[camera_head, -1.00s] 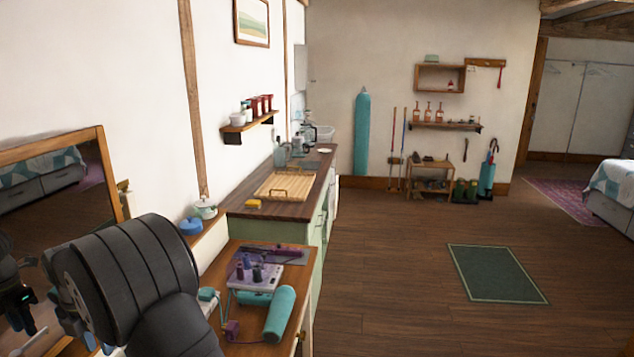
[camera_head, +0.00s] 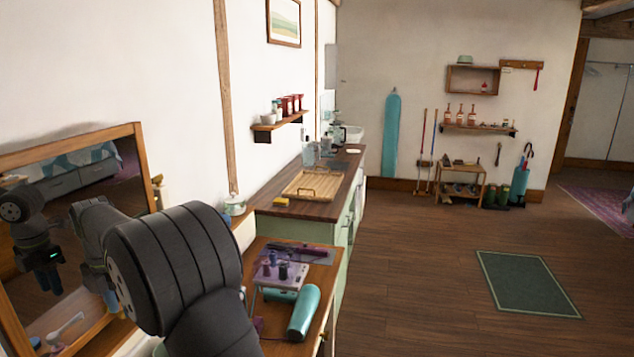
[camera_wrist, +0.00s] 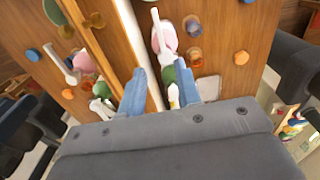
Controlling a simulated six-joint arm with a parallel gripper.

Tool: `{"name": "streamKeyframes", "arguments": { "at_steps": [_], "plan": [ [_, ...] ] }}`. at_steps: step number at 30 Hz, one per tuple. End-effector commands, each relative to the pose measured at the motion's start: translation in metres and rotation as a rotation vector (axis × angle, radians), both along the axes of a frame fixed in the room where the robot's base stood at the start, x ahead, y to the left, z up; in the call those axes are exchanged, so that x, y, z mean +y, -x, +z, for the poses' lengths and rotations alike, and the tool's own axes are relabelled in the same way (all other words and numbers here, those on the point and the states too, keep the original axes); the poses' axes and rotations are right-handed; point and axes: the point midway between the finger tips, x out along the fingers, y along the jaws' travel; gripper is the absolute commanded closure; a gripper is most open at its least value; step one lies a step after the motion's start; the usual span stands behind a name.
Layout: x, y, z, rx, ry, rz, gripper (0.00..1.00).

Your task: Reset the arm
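My arm (camera_head: 185,265) fills the lower left of the head view, in front of a wood-framed mirror. Nothing appears clamped.
A pink-and-white item (camera_wrist: 163,35), an amber jar (camera_wrist: 194,57) and an orange lid (camera_wrist: 241,57) lie near the gripper. A wooden side table holds a teal cylinder (camera_head: 304,312). A counter (camera_head: 325,210) stands beyond. Open floor with a green mat (camera_head: 527,283) lies right.

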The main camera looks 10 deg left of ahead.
Motion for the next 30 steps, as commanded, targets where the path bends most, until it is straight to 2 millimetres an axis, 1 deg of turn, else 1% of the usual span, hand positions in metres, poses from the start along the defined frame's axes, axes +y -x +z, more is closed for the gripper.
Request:
{"name": "streamKeyframes", "arguments": {
  "at_steps": [1,3,15,17,18,24,30],
  "plan": [
    [-0.001,0.000,-0.012,0.002,0.003,0.000,0.69],
    [-0.001,0.000,-0.026,0.002,0.003,0.000,0.69],
    [-0.001,0.000,-0.106,0.002,0.004,-0.001,0.69],
    [-0.001,0.000,-0.117,0.001,0.003,-0.006,0.69],
    [-0.003,0.000,-0.113,0.000,0.000,-0.045,0.69],
    [-0.008,0.000,-0.112,0.000,0.000,-0.180,0.69],
    [-0.011,0.001,-0.112,0.000,0.001,-0.245,0.69]
  ]
}}
